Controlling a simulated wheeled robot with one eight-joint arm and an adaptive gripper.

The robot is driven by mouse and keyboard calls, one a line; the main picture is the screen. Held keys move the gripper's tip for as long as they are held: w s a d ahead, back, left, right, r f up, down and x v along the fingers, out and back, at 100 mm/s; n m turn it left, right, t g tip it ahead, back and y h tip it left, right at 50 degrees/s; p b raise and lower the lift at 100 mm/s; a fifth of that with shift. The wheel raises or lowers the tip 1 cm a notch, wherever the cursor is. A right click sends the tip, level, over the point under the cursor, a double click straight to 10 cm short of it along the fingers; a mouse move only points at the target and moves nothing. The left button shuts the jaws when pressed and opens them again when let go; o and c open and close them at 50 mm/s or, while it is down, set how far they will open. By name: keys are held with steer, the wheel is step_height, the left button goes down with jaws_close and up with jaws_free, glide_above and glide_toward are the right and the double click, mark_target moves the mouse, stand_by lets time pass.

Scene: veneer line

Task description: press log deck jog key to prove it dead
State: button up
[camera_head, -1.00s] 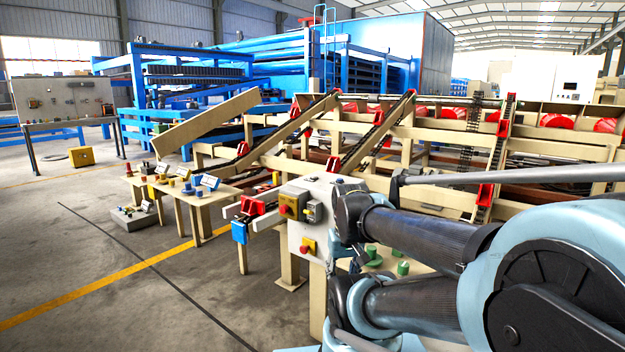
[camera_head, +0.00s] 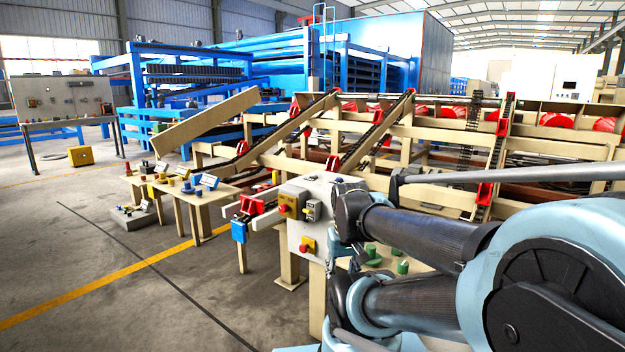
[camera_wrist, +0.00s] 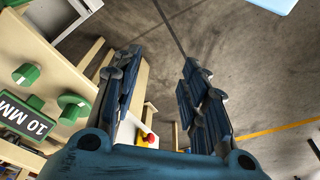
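The log deck's beige frame (camera_head: 435,135) with dark inclined chains fills the middle and right of the head view. In front of it stands a light grey control box (camera_head: 324,190). The box carries a red knob on an orange-yellow plate (camera_head: 290,205), a small grey-black switch (camera_head: 313,210) and a red button on yellow (camera_head: 308,246). I cannot tell which control is the jog key. My gripper (camera_wrist: 160,62) is open and empty in the wrist view, its fingers pointing over the floor. A red button on yellow (camera_wrist: 148,138) shows below, beside the left finger.
Green knobs (camera_wrist: 74,107) and a "10 MM" label (camera_wrist: 25,115) sit on a beige panel close left of my gripper. A table with small parts (camera_head: 215,192) stands left of the box. The grey floor (camera_head: 90,250) at left is mostly clear.

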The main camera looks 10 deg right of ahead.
jaws_close()
stand_by(1.3)
